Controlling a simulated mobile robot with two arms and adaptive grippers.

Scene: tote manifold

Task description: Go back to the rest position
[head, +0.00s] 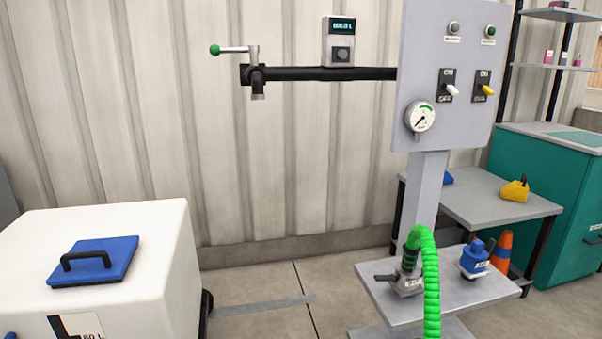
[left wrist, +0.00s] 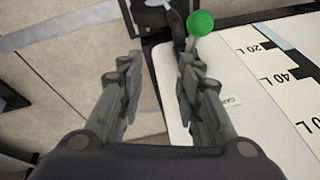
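My left gripper (left wrist: 158,68) shows in the left wrist view. Its two fingers are apart with nothing between them. It is above the edge of a white tote, close to a green ball knob (left wrist: 200,23) that is just beyond the right finger. Neither gripper shows in the head view, and my right gripper is in no view.
The white tote (head: 150,240) with a blue handled lid (head: 95,262) stands at left. A pipe (head: 320,74) with a green-knobbed valve lever (head: 232,50) runs along the wall. A grey panel (head: 448,60) stands over a small shelf (head: 440,300) with a green hose (head: 431,285). Floor between is open.

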